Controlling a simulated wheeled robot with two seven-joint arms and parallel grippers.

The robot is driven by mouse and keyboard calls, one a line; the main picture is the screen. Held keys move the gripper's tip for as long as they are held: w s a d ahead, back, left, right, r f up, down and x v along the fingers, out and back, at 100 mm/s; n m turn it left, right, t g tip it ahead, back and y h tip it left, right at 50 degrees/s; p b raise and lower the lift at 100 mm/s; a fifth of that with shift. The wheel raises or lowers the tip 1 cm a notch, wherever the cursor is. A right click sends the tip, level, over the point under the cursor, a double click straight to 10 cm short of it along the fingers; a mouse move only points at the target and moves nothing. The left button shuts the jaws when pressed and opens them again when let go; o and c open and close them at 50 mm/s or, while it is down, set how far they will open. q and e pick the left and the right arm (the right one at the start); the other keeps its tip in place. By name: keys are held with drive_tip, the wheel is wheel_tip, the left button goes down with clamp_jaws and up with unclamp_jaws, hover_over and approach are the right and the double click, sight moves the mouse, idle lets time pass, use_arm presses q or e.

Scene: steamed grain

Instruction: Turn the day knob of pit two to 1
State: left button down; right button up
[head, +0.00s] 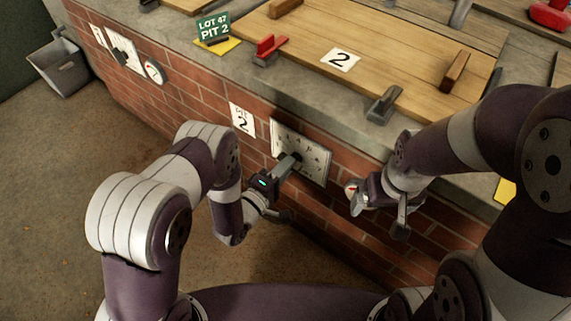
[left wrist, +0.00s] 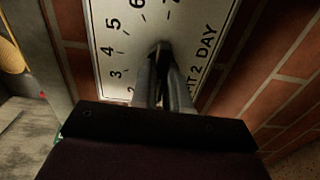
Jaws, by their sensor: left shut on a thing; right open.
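The day plate of pit two (head: 313,157) is a pale panel on the brick wall below the counter edge. In the left wrist view the plate (left wrist: 112,62) shows the numbers 3, 4, 5, 6 and the word DAY. My left gripper (head: 291,160) is at the plate's middle, shut on the day knob. In the left wrist view its fingers (left wrist: 162,72) meet at a dark spot on the dial, and they hide most of the knob and its pointer. I cannot tell the knob's setting. My right gripper (head: 376,203) is open and empty, right of the plate, near the wall.
A sign with a 2 (head: 242,118) is left of the plate. Above is a wooden lid (head: 340,30) with clamps and a green LOT 47 PIT 2 sign (head: 213,28). Another plate (head: 123,53) and a round gauge (head: 154,71) are further left. A grey bin (head: 60,66) stands on the floor.

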use_arm(q)
drive_tip(key=shift+f, duration=0.1)
idle(0.3)
drive_tip(key=c, duration=1.1)
unclamp_jaws()
drive_tip(key=p+v, duration=0.3)
drive_tip(key=v, duration=0.9)
drive_tip(key=shift+s+a+p, duration=0.2)
drive_tip(key=shift+s+p, duration=0.15)
drive_tip(key=shift+p, duration=0.05)
